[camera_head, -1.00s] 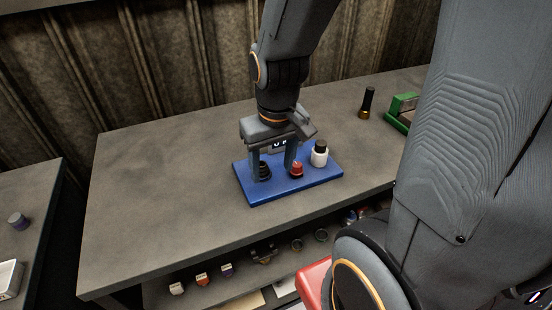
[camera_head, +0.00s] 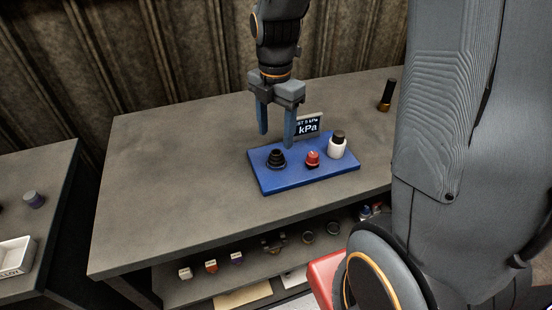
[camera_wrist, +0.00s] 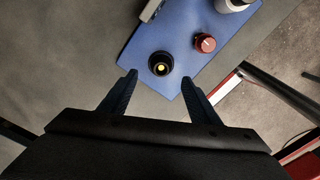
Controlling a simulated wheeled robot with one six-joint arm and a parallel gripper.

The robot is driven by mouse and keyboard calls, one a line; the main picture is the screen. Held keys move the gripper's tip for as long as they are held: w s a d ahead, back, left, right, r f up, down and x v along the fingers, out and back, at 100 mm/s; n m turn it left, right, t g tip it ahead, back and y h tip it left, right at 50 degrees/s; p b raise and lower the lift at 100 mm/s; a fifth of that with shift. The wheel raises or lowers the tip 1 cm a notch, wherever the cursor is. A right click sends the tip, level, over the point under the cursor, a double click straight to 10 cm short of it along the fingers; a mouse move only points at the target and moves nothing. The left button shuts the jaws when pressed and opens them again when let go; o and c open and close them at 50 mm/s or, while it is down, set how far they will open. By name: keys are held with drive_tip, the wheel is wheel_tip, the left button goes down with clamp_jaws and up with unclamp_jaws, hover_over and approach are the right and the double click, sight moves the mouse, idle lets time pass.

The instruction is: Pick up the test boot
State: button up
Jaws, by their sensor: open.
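The test boot looks to be the black ribbed, cone-shaped piece (camera_head: 276,159) standing upright at the left part of the blue board (camera_head: 310,180). In the wrist view the black piece (camera_wrist: 161,64) shows from above as a dark ring with a bright yellowish centre. My gripper (camera_head: 277,138) is open and empty, with its fingers above the board's back left part, apart from the black piece. In the wrist view my gripper's fingers (camera_wrist: 159,73) point toward the black piece, which lies between the lines of their tips.
On the blue board stand a red knob (camera_head: 312,159), a white bottle with a dark cap (camera_head: 337,147) and a small kPa display (camera_head: 308,125). A black and gold cylinder (camera_head: 387,96) stands at the back right. The table's left side is clear. Small parts lie on the shelf below.

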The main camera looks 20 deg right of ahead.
sight(277, 153)
drive_tip(key=shift+w+n, duration=0.15)
drive_tip(key=shift+n, duration=0.25)
drive_tip(key=shift+f, duration=0.25)
drive_tip(key=f, duration=0.2)
drive_tip(key=f+p, duration=0.1)
drive_tip(key=f, duration=0.1)
drive_tip(key=f+p, duration=0.1)
drive_tip(key=f, duration=0.1)
drive_tip(key=shift+s+d, duration=0.2)
drive_tip(key=shift+s, duration=0.05)
drive_tip(key=shift+f, duration=0.65)
drive_tip(key=c, duration=1.2)
drive_tip(key=shift+c, duration=0.2)
drive_tip(key=shift+r, duration=0.1)
